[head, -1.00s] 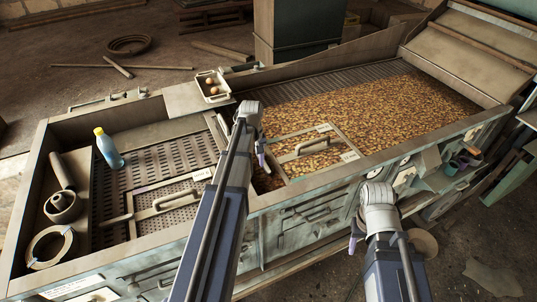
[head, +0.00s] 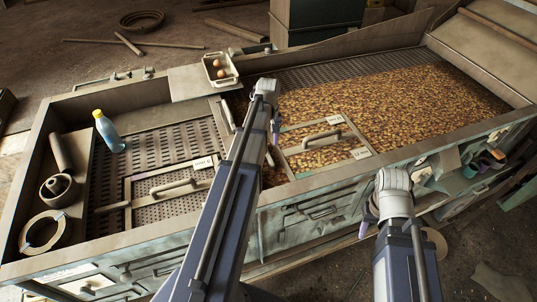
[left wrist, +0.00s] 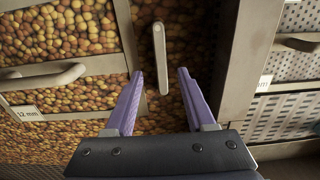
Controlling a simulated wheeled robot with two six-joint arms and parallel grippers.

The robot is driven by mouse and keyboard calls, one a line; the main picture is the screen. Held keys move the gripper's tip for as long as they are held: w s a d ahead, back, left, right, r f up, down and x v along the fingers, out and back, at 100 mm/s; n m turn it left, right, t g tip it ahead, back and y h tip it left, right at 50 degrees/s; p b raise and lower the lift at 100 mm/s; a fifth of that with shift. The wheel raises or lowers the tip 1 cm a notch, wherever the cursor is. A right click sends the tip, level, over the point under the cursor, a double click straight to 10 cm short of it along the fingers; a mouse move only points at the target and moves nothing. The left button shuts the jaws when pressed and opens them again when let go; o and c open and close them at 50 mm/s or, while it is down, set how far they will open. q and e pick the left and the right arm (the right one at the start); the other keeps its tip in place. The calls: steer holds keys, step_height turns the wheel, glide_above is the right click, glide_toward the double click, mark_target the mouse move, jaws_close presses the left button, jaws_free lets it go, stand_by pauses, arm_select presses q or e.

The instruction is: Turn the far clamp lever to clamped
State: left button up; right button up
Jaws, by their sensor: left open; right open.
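A slim grey lever (left wrist: 159,57) shows in the left wrist view, between the framed 12 mm screen and the metal divider. My right gripper (head: 368,214) is open and empty in front of the machine.
The right-hand screen has a raised handle (head: 322,140); the left-hand screen has one too (head: 175,186). A blue bottle (head: 109,131), rings (head: 44,232) and a small tray (head: 220,69) stand to the left. Grain (head: 400,97) fills the right bed.

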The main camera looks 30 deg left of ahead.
mark_target(268, 155)
arm_select(q)
step_height(268, 155, down, 6)
steer(key=b, duration=0.5)
steer(key=shift+f+b, duration=0.15)
steer(key=shift+b, duration=0.15)
steer(key=shift+s, duration=0.1)
jaws_close()
